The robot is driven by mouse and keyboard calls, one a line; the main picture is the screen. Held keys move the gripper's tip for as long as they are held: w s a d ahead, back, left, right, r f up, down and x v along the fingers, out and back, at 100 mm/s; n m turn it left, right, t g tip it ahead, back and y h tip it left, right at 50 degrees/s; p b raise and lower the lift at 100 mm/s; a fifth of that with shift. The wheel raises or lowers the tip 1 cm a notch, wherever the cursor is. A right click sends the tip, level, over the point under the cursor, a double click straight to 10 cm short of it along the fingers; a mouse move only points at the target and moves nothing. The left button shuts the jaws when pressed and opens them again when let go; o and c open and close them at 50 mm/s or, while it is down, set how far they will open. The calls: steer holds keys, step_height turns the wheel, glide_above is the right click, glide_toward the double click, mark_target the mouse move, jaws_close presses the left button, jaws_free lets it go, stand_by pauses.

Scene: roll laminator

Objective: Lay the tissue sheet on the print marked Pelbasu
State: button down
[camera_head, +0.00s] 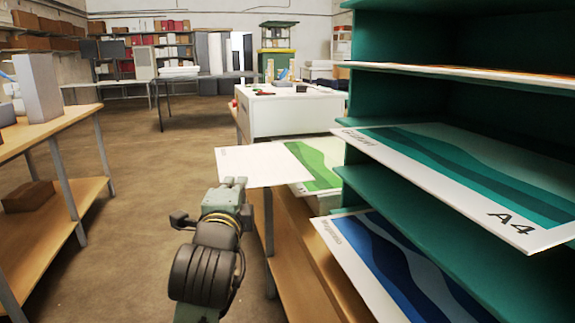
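The plain white tissue sheet (262,163) is held out flat in front of my gripper (234,182). My gripper's fingertips meet at the sheet's near edge and look shut on it. A green-striped print (322,160) lies just right of and behind the sheet, which covers part of it; any name on it is hidden. A teal print (450,165) marked A4 lies on a shelf at right. A blue print (390,265) lies on a lower shelf. Their small names are too unclear to read, so I cannot tell which is Pelbasu.
The green shelf unit (390,105) stands close on the right, its shelf edges jutting toward my arm. A white machine (290,112) stands beyond the sheet. A wooden bench (50,130) is at left. Open floor (130,230) lies between.

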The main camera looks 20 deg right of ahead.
steer(key=w+d+f+p, duration=0.4)
steer(key=w+d, duration=0.7)
steer(key=shift+f, duration=0.35)
steer(key=shift+w, duration=0.1)
steer(key=shift+f, duration=0.2)
steer(key=c, duration=1.8)
jaws_free()
steer(key=b+v, duration=0.2)
steer(key=v, duration=1)
steer(key=shift+r, duration=0.15)
